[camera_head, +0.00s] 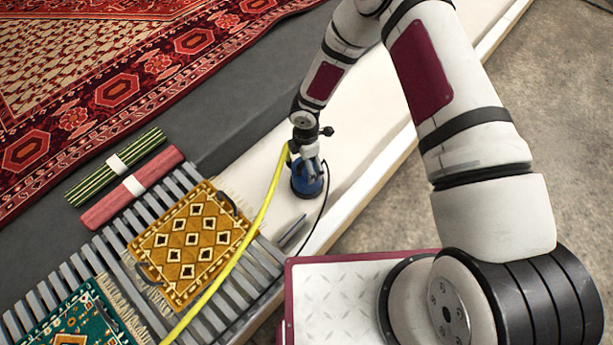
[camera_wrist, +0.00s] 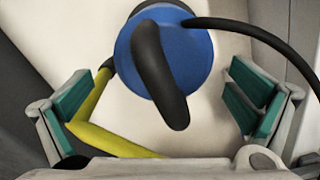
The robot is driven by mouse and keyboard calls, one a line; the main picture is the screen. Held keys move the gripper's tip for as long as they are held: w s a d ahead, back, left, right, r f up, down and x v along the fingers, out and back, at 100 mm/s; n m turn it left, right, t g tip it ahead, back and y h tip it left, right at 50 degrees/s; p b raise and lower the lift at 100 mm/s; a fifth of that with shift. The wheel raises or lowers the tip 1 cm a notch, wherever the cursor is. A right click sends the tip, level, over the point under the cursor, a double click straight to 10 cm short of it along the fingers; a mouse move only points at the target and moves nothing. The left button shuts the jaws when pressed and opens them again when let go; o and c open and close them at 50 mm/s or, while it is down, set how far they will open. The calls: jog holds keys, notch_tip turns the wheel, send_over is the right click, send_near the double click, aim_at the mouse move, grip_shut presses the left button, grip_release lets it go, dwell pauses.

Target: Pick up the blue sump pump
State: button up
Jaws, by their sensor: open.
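The blue sump pump (camera_head: 306,181) stands on the pale ledge in the head view, with a yellow hose and a black cable attached. In the wrist view the blue pump body (camera_wrist: 197,52) is at the top middle, with its black curved handle (camera_wrist: 160,80) pointing toward me. My gripper (camera_wrist: 160,108) is open, its teal-padded fingers apart on the left and right, with the handle's near end between them. In the head view my gripper (camera_head: 306,150) is directly over the pump and partly hides it. I cannot tell whether a finger touches the pump.
The yellow hose (camera_head: 262,215) runs from the pump across the grey slatted rack (camera_head: 110,258). An ochre rug (camera_head: 190,245) and a green rug (camera_head: 75,322) lie on the rack. Two rolled rugs (camera_head: 132,188) lie behind it. The pale ledge (camera_head: 375,150) is clear to the right.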

aim_at(301, 188)
jog(key=f+b, duration=0.1)
jog(key=f, duration=0.1)
jog(key=f+b, duration=0.1)
jog(key=f, duration=0.1)
jog(key=shift+s+d+f, duration=0.1)
jog(key=shift+d+f, duration=0.1)
jog(key=shift+f, duration=0.1)
jog(key=shift+r, duration=0.1)
jog(key=c, duration=1.8)
jog(key=shift+r, duration=0.15)
jog(key=shift+c, duration=0.2)
